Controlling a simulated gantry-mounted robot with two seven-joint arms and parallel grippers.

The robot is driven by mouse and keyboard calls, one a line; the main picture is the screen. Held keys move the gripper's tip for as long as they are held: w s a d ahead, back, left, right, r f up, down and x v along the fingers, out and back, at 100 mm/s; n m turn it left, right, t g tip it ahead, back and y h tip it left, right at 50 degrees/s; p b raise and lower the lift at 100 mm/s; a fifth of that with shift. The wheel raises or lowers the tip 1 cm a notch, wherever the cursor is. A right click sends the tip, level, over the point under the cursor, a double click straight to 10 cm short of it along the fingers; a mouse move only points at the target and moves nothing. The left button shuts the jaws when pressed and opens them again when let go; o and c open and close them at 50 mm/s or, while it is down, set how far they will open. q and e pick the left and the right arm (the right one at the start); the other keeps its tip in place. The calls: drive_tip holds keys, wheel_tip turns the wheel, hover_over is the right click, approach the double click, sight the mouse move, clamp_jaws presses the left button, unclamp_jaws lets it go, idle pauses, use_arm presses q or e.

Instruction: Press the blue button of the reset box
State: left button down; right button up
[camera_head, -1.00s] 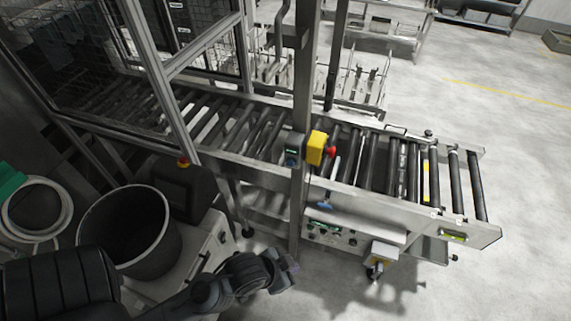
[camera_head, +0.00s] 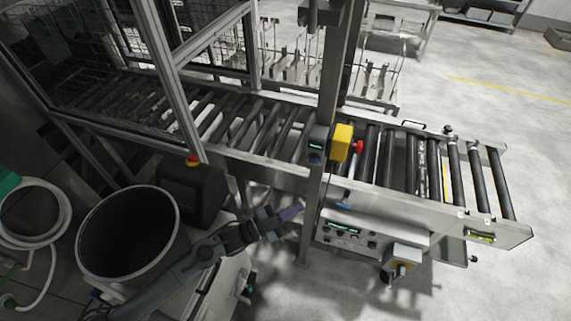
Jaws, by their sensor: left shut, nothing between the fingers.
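The reset box (camera_head: 317,142) is a small dark grey box with a lit greenish display, mounted on the upright metal post in front of the roller conveyor. Its blue button (camera_head: 315,158) shows small and dark on the lower part. My left gripper (camera_head: 292,212) is shut and empty, with purplish fingertips. In the picture it is below and a little left of the reset box, close to the post and apart from the button. My right gripper is not in view.
A yellow box (camera_head: 342,141) with a red mushroom button (camera_head: 358,148) sits just right of the reset box. A control panel (camera_head: 347,236) is below the conveyor (camera_head: 425,204). A dark bin (camera_head: 128,234) and a black box with a red-topped button (camera_head: 192,190) are left.

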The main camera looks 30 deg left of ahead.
sight(313, 160)
use_arm(q)
drive_tip(key=shift+m, duration=0.5)
drive_tip(key=w+r, duration=0.3)
drive_tip(key=shift+a+r+b, duration=0.15)
drive_tip(key=shift+a+b, duration=0.1)
drive_tip(key=shift+b, duration=0.05)
drive_tip(key=shift+w, duration=0.1)
drive_tip(key=w+a+b, duration=0.1)
drive_tip(key=w+b, duration=0.4)
drive_tip(key=w, duration=0.3)
drive_tip(key=shift+w+a+b, duration=0.2)
drive_tip(key=shift+w+b, duration=0.1)
idle(0.8)
idle(0.6)
